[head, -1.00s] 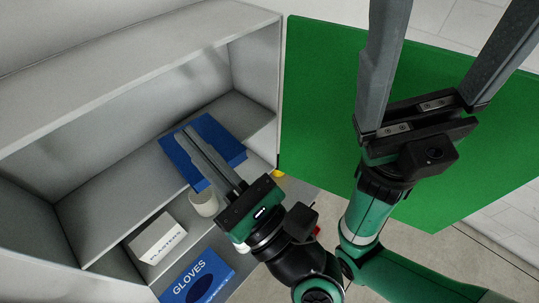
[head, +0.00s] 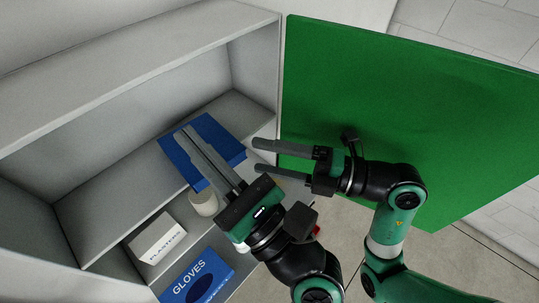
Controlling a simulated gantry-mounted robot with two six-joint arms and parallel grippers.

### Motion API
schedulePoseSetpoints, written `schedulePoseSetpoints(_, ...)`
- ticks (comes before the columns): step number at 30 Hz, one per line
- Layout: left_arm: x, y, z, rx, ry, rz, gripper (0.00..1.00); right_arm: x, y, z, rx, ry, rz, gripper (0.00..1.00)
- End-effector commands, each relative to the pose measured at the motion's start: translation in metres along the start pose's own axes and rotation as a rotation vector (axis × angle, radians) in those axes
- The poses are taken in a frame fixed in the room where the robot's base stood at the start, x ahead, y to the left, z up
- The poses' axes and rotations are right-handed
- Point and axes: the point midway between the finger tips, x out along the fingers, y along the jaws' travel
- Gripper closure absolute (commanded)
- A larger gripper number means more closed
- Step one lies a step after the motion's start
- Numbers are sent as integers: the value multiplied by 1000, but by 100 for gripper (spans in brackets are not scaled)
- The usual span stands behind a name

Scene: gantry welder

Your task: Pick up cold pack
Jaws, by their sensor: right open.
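A flat blue pack (head: 218,137), which looks like the cold pack, lies on the cabinet's middle shelf. It has no readable label. My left gripper (head: 186,132) is over the pack, its fingers covering part of it. Its two fingers look close together from this angle, and I cannot tell whether they grip anything. My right gripper (head: 257,155) is open and empty, to the right of the pack, pointing left toward the cabinet opening. Its fingertips are apart from the pack in the picture.
The grey cabinet (head: 130,70) has a green door (head: 420,110) standing open to the right. Below the pack are a pale cylinder (head: 203,203), a white plasters box (head: 157,238) and a blue gloves box (head: 200,279). The middle shelf is bare left of the pack.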

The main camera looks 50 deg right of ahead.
Motion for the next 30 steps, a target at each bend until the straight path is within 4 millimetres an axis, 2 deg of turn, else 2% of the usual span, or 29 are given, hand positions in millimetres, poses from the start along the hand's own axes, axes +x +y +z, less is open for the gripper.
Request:
schedulePoseSetpoints(5, 0, 0, 0, 0, 0, 0, 100, 9, 1, -1, -1, 4, 3, 21)
schedulePoseSetpoints(15, 0, 0, 0, 0, 0, 0, 100, 48, 1, -1, -1, 3, 3, 21)
schedulePoseSetpoints(24, 0, 0, 0, 0, 0, 0, 100, 50, 1, -1, -2, 2, 3, 21)
schedulePoseSetpoints(26, 0, 0, 0, 0, 0, 0, 100, 50, 1, -1, -2, 2, 3, 30)
schedulePoseSetpoints(30, 0, 0, 0, 0, 0, 0, 100, 50, 1, -1, -2, 2, 3, 55)
